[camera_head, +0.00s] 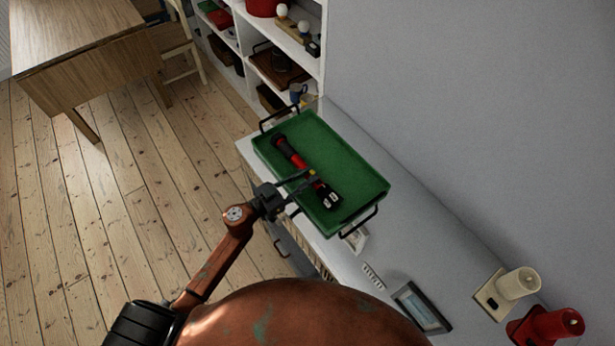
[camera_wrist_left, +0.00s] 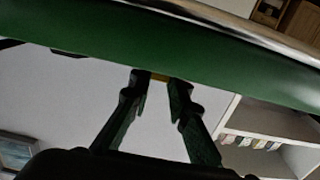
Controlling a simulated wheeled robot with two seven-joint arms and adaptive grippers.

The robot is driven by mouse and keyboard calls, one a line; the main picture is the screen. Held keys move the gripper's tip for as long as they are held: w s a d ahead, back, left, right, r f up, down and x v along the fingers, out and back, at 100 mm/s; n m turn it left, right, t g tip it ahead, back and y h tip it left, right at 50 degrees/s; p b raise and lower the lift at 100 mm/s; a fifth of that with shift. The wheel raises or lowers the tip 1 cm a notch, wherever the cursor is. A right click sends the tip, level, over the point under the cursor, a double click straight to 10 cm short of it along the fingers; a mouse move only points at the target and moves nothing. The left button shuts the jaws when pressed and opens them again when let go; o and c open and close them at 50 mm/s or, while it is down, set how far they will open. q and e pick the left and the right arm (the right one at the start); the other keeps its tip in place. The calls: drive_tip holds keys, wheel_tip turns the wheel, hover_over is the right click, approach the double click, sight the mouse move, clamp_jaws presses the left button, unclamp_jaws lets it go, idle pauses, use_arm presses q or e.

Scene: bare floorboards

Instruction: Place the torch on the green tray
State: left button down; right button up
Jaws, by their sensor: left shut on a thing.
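The torch (camera_head: 296,158) is black and red with a yellow band. It lies lengthwise over the green tray (camera_head: 352,180) in the head view. My left gripper (camera_head: 311,180) reaches in over the tray's near edge and is shut on the torch near its lower end. I cannot tell whether the torch touches the tray floor. In the left wrist view, the two fingertips (camera_wrist_left: 160,78) close around a small yellow patch, and the green tray (camera_wrist_left: 85,35) spans the upper part. Most of the torch is hidden there. My right gripper is not in view.
The tray has black wire handles and stands on a white cabinet top (camera_head: 395,262) against a grey wall. A filled shelf (camera_head: 283,65) is behind.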

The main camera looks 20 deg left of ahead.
use_arm(q)
drive_tip(key=shift+r, duration=0.15)
drive_tip(key=c, duration=2.2)
unclamp_jaws()
drive_tip(key=o, duration=0.4)
drive_tip(key=p+v, duration=0.1)
drive_tip(key=v, duration=1.1)
